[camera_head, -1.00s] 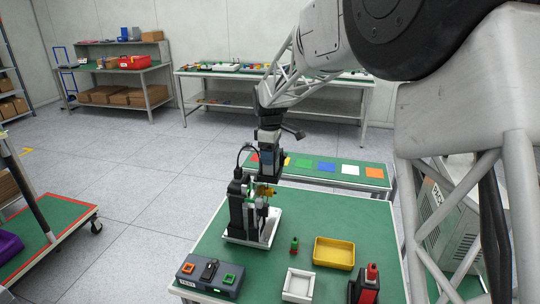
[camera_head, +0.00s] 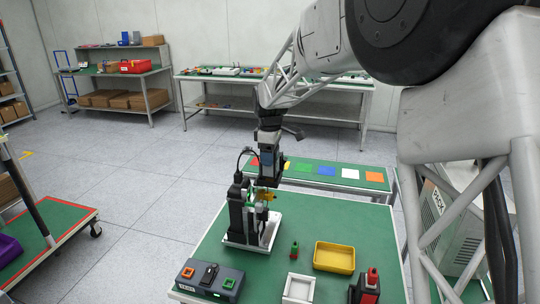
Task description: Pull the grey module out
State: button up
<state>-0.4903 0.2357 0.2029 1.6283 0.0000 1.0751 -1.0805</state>
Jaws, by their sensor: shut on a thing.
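A black upright fixture (camera_head: 236,209) stands on a white base plate (camera_head: 264,240) on the green table. Yellow parts (camera_head: 264,196) and a small grey piece (camera_head: 261,208), apparently the grey module, show at its right side. My gripper (camera_head: 268,184) points down from above at the top right of the fixture, close to the yellow parts. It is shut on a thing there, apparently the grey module. The fingertips are small and partly hidden, so the exact contact cannot be made out. I cannot tell how far the module sits in the fixture.
On the green table (camera_head: 345,222) stand a button box (camera_head: 209,279), a white tray (camera_head: 299,288), a yellow tray (camera_head: 334,257), a small green part (camera_head: 294,249) and a red-black device (camera_head: 368,288). A bench with coloured squares (camera_head: 327,170) lies behind. The table's right back is clear.

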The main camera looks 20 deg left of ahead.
jog(key=shift+r, duration=1.45)
